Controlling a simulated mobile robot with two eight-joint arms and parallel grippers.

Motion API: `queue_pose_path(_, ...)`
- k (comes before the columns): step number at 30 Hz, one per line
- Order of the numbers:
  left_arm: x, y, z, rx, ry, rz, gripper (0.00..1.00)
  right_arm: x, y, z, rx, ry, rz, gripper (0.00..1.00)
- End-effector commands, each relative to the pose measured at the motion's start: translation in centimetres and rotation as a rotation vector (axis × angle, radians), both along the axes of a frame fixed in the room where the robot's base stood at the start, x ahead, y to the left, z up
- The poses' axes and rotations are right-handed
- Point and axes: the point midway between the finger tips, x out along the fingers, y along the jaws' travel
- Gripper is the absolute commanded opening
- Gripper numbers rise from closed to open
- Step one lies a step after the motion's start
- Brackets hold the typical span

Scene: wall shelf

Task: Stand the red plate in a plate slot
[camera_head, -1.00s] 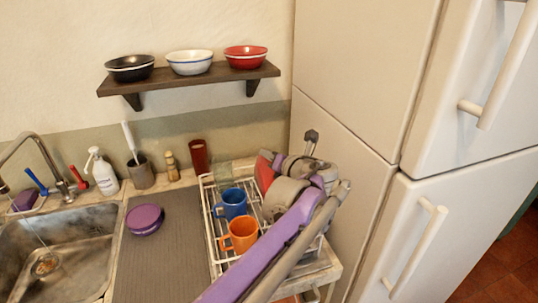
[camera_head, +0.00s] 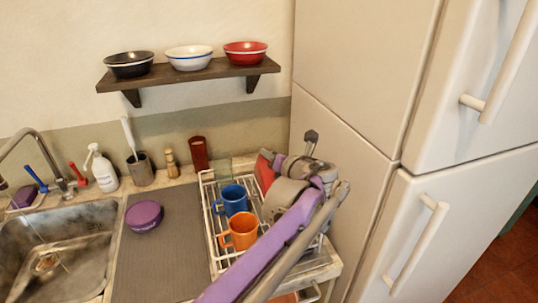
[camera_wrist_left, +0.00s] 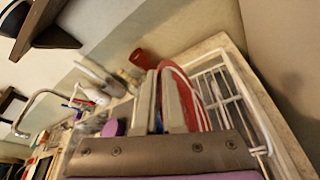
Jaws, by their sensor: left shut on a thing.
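The red plate (camera_head: 264,173) shows as a red sliver at the back right of the white wire dish rack (camera_head: 211,225), mostly hidden behind my left gripper (camera_head: 277,160). In the left wrist view the plate (camera_wrist_left: 197,100) stands on edge, with a pale rim, beside my left gripper's fingers (camera_wrist_left: 170,95). The gripper is shut on the plate. The plate is over or in the rack's wire part (camera_wrist_left: 232,95). I cannot tell whether its lower edge sits in a slot. My right gripper is not in view.
A blue mug (camera_head: 232,200) and an orange mug (camera_head: 240,231) stand in the rack, left of my arm. The fridge (camera_head: 345,180) rises close on the right. A shelf (camera_head: 190,78) with bowls hangs above. A purple round object (camera_head: 144,216) lies on the grey mat (camera_head: 160,262).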

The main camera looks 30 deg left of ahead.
Motion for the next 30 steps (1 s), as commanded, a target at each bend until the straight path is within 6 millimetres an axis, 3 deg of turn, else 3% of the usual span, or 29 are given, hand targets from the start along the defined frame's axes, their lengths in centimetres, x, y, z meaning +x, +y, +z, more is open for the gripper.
queue_pose_path(1,0.0,0.0,0.0,0.002,0.0,0.0,0.0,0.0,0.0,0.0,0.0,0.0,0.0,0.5)
queue_pose_path(3,0.0,0.0,0.1,0.002,0.0,0.0,0.19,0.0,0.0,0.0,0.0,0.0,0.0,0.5)
queue_pose_path(7,0.0,0.0,0.0,0.0,0.0,0.0,0.42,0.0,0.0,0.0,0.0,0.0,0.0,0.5)
queue_pose_path(19,-0.4,-0.7,0.2,-0.001,0.0,-0.002,0.42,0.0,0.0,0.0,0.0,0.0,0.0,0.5)
queue_pose_path(30,-3.8,-6.6,2.2,0.0,0.0,-0.005,0.42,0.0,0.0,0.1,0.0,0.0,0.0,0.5)
